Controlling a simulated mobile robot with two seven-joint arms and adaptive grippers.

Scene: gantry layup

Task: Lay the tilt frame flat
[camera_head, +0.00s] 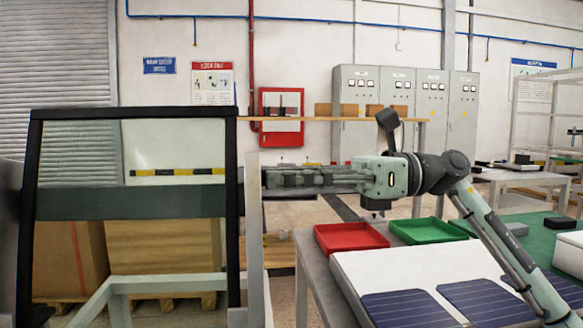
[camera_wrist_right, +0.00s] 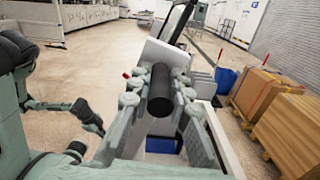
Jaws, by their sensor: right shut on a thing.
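The tilt frame (camera_head: 232,215) stands close to upright at the left of the head view. My right gripper (camera_head: 272,179) reaches in from the right at the frame's right side, behind or beside a pale upright post (camera_head: 254,235). In the right wrist view its fingers (camera_wrist_right: 160,82) are closed around a dark round bar (camera_wrist_right: 160,100), seen nearly end-on. Where the bar joins the frame is hidden. My left gripper is not seen.
Right of the frame, a table carries a red tray (camera_head: 350,238), a green tray (camera_head: 428,231) and a white board with dark solar cells (camera_head: 408,308) under my right arm.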

